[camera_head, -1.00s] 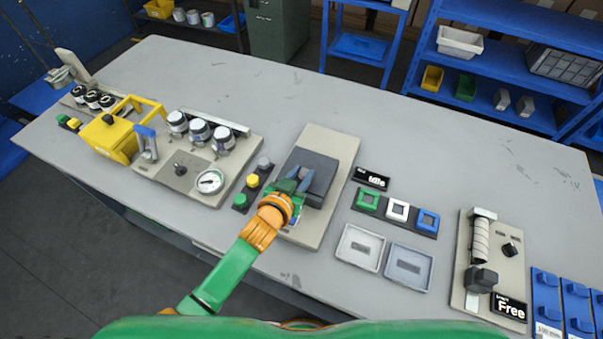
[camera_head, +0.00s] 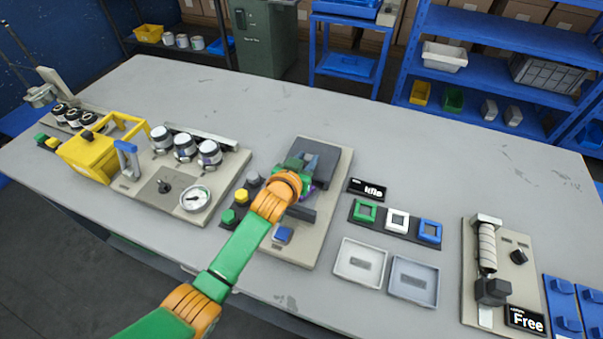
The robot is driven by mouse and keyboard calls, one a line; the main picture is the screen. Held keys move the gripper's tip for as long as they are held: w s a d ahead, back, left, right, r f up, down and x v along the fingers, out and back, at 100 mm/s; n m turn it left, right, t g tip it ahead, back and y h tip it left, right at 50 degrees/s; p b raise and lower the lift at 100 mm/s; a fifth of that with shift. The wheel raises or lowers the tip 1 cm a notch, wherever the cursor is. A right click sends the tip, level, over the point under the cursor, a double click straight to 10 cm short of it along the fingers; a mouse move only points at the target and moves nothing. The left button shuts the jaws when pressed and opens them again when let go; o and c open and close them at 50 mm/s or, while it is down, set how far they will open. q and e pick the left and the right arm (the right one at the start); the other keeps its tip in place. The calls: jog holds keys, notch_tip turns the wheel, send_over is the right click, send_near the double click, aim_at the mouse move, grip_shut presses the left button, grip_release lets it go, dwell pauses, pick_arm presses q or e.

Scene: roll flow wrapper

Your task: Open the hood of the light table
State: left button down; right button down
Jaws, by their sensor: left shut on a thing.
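The light table is a beige plate (camera_head: 313,250) in the middle of the workbench, carrying a dark grey unit. Its dark hood (camera_head: 331,156) appears raised and tipped toward the back of the plate. A darker part of the unit (camera_head: 300,214) shows in front of and below it. My left gripper (camera_head: 303,167) is at the hood's front side, shut on the hood. My wrist covers the contact and the left part of the unit. My right gripper is not in view.
A button strip (camera_head: 241,196) stands left of the plate, beside a station with jars and a gauge (camera_head: 195,198). To the right are an "Idle" sign (camera_head: 367,189), coloured square frames (camera_head: 397,220) and two trays (camera_head: 360,262). The bench behind is clear.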

pick_arm(q)
jog(key=c, duration=0.6)
grip_release()
jog(key=shift+p+v, duration=0.75)
jog(key=shift+v, duration=2.75)
